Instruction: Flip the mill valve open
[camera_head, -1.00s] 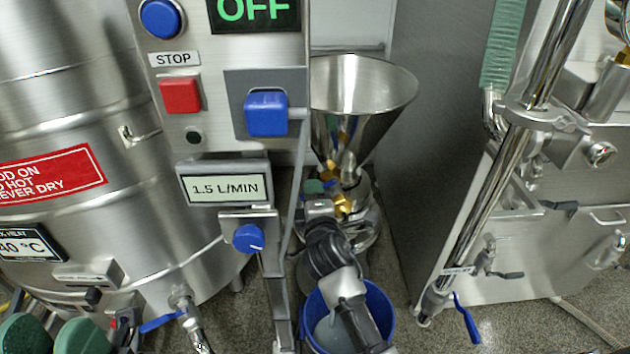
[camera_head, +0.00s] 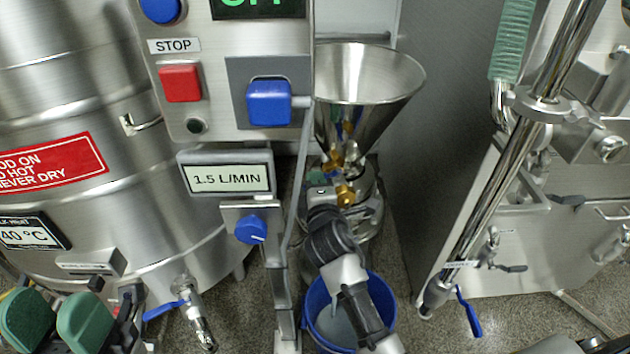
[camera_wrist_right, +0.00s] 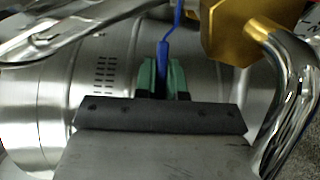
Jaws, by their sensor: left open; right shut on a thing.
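The mill stands under a steel funnel hopper (camera_head: 368,85) in the head view, with brass fittings (camera_head: 345,196) below it. In the right wrist view the mill valve has a brass body (camera_wrist_right: 232,25) and a thin blue lever (camera_wrist_right: 163,52). My right gripper (camera_wrist_right: 164,82) is shut on the blue lever, with a green pad on each side. In the head view this gripper is small and partly hidden at the mill by my own wrist. My left gripper (camera_head: 56,322) is open and empty at the lower left, showing two green pads.
A blue bucket (camera_head: 318,312) stands on the floor below my right arm. A control panel (camera_head: 222,100) on a post stands left of the mill. A steel tank (camera_head: 60,100) with a blue-handled tap is at left; a steel machine (camera_head: 545,250) with pipes is at right.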

